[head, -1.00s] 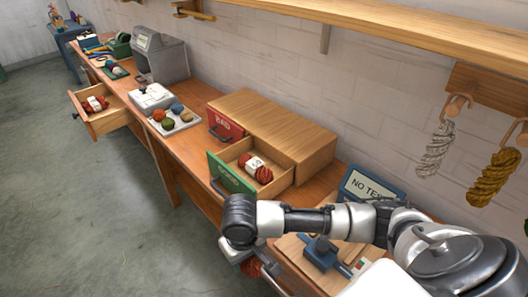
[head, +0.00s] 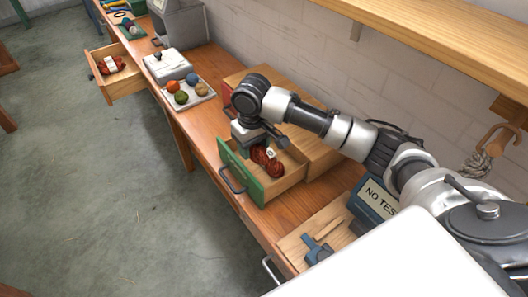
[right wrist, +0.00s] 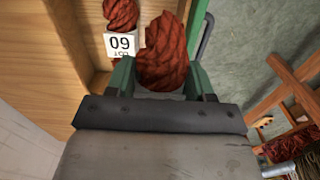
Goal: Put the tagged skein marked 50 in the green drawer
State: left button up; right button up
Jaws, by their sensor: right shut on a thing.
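The green drawer (head: 241,177) is pulled open in the head view, with red wool in it. My right gripper (head: 254,143) is low over the drawer. In the right wrist view my gripper (right wrist: 160,82) is shut on a dark red skein (right wrist: 162,50); I see no tag on it. I cannot tell whether the held skein touches the drawer floor. My left gripper is out of view.
A wooden drawer (head: 127,84) at the far left stands open with red wool (head: 110,65) in it. A blue tool (head: 318,250) lies in front.

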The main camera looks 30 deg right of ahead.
jog(key=d+f, duration=0.1)
jog(key=f, duration=0.1)
jog(key=d+f, duration=0.1)
jog(key=f, duration=0.1)
jog(key=w+d+f, duration=0.1)
jog(key=f, duration=0.1)
jog(key=shift+d+p, duration=0.2)
jog(key=shift+p, duration=0.2)
jog(key=shift+w+f, duration=0.1)
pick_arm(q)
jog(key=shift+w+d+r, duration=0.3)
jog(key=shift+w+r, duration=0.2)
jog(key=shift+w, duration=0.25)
pick_arm(e)
jog(key=o, duration=0.9)
jog(key=shift+f, duration=0.15)
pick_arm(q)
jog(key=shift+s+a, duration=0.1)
